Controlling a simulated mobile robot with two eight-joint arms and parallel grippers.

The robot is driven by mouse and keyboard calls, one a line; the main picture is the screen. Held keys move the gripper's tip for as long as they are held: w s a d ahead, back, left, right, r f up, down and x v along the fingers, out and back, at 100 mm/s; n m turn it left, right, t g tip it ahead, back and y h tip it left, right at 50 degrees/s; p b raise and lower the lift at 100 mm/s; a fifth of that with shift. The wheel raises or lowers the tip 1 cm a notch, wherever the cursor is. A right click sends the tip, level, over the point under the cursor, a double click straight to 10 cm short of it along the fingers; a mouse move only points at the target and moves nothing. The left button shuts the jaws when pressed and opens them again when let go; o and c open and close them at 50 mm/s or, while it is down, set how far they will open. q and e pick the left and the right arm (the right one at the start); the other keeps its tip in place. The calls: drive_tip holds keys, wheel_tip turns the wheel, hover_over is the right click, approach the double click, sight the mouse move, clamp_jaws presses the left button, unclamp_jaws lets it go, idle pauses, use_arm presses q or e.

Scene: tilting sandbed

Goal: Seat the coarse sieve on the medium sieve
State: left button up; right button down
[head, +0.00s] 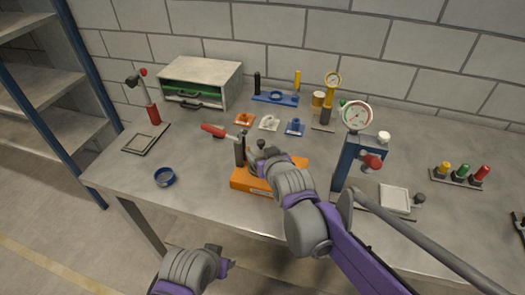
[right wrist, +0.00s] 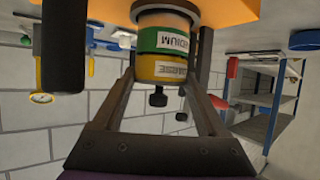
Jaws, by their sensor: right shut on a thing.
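In the right wrist view, which shows the scene upside down, the yellow-banded coarse sieve (right wrist: 160,70) adjoins the green-banded medium sieve (right wrist: 165,40), marked MEDIUM. No clear gap shows between them; I cannot tell if the coarse one is fully seated. My right gripper (right wrist: 163,78) is shut on the coarse sieve, one finger on each side. The stack stands over the orange base (head: 250,183). In the head view my right gripper (head: 262,158) largely hides the sieves. My left gripper (head: 226,262) is low at the table's front, away from the stack; its jaws are unclear.
A dark post (head: 240,150) stands on the base beside my right gripper, near a red handle (head: 213,130). A blue ring (head: 165,176) lies to the left. A gauge press (head: 347,160) stands close on the right. The front left of the table is mostly clear.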

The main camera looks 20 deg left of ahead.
drive_tip(key=shift+f, duration=0.1)
idle(0.3)
unclamp_jaws()
drive_tip(key=v, duration=1)
drive_tip(key=shift+s+d, duration=0.15)
drive_tip(key=shift+s, duration=0.2)
drive_tip(key=s+d+f+m+h, duration=0.1)
drive_tip(key=s+d+f, duration=0.1)
drive_tip(key=d, duration=0.3)
drive_tip(key=s+d+f+m+g+h+p, duration=0.1)
drive_tip(key=s+d+f+h, duration=0.1)
drive_tip(key=d, duration=0.4)
drive_tip(key=s+d+f+m+g+h+p, duration=0.1)
drive_tip(key=s+d+f, duration=0.1)
drive_tip(key=d, duration=0.3)
drive_tip(key=shift+s+d+f, duration=0.1)
drive_tip(key=shift+d+f, duration=0.05)
drive_tip(key=shift+f, duration=0.2)
drive_tip(key=s+d+f+m+g+h, duration=0.1)
drive_tip(key=s+d+f, duration=0.2)
drive_tip(key=s+d, duration=0.2)
drive_tip(key=s+d+f+m+g+h+p, duration=0.1)
drive_tip(key=s+d+f+m+g, duration=0.1)
drive_tip(key=s+d+f, duration=0.2)
drive_tip(key=shift+s+d+h, duration=0.4)
drive_tip(key=shift+s+d, duration=0.25)
drive_tip(key=shift+s, duration=0.5)
